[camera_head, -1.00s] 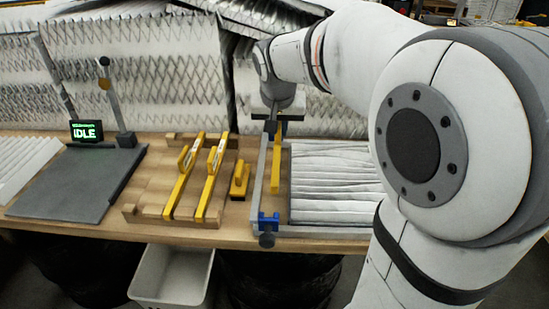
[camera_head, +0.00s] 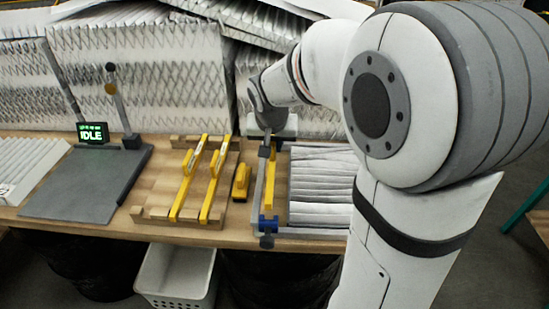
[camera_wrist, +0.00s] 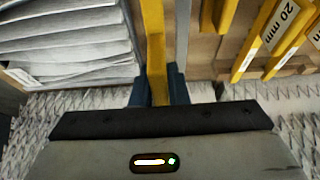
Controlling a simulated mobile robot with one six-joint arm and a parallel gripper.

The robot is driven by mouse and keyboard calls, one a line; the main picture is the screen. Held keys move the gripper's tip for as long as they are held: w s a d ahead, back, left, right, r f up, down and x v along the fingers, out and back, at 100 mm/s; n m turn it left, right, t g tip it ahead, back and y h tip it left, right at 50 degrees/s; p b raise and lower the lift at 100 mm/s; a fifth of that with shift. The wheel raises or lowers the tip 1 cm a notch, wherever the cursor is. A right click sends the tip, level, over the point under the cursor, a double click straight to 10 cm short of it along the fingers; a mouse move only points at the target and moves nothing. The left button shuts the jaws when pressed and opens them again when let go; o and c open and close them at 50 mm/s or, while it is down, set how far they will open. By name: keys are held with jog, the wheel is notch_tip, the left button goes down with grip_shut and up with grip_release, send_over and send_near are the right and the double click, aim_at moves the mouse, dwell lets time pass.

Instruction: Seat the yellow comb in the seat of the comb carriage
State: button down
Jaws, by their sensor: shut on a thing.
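A long yellow comb (camera_head: 269,188) hangs in my gripper (camera_head: 268,147), over the left side of the filter frame. In the wrist view the dark blue fingers (camera_wrist: 157,90) are shut on the yellow comb (camera_wrist: 153,45), which runs away from them. I take the blue block (camera_head: 269,225) at the front of the grey rail to be the comb carriage. In the head view the comb's near end is just behind this block. I cannot tell whether they touch, and the seat itself is too small to make out.
A pleated white filter (camera_head: 320,188) lies right of the comb. Two labelled yellow combs (camera_head: 188,185) lie on a wooden rack (camera_head: 150,214) to the left, with a short yellow piece (camera_head: 241,181) between rack and rail. A grey plate (camera_head: 80,185) and an IDLE display (camera_head: 92,132) are further left.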

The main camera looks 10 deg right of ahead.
aim_at(273, 158)
jog(key=shift+f, duration=2.25)
jog(key=shift+f, duration=0.2)
jog(key=c, duration=1.7)
grip_release()
jog(key=shift+r, duration=0.1)
